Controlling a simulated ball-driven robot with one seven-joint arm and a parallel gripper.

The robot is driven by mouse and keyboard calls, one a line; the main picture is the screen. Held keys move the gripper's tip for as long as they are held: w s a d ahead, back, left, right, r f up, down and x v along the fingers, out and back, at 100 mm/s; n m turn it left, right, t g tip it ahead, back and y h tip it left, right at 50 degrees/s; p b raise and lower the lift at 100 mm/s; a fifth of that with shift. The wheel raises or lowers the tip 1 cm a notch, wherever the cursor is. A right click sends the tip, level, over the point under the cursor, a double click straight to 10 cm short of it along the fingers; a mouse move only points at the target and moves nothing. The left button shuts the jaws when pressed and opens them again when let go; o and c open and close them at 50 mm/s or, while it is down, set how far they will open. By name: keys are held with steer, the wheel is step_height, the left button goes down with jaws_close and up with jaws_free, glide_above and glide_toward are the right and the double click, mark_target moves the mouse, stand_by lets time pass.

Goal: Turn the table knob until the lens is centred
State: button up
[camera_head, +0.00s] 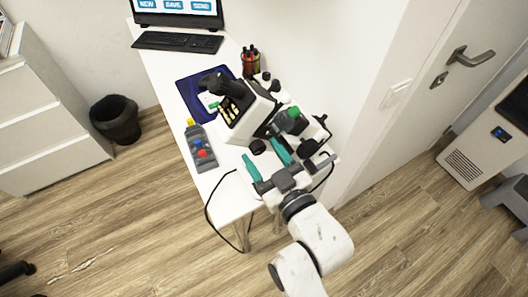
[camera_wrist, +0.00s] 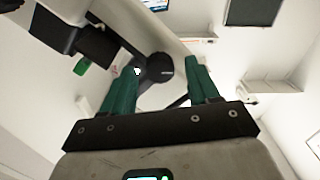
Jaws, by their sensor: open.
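A white and black eye-test instrument (camera_head: 254,112) stands on the white desk, its black eyepiece end (camera_head: 214,82) towards the upper left. A round black knob (camera_head: 257,146) sticks out of its near side. The knob shows in the wrist view (camera_wrist: 160,68) between and beyond my fingertips. My gripper (camera_head: 260,150) has two teal fingers and is open, one on each side of the knob's line. I cannot tell whether either finger touches the knob. The lens cannot be made out in either view, so its centring cannot be seen.
A grey control box (camera_head: 200,147) with coloured buttons lies left of the instrument on the desk (camera_head: 162,72). A black cable (camera_head: 207,205) hangs off the near edge.

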steer(key=shift+w+a, duration=0.1)
steer(key=shift+c, duration=0.2)
steer(key=c, duration=1)
steer(key=shift+m, duration=1)
steer(key=o, duration=1)
steer(key=shift+o, duration=0.2)
steer(key=b+v, duration=0.2)
steer(key=v, duration=0.9)
steer(key=shift+w, duration=0.15)
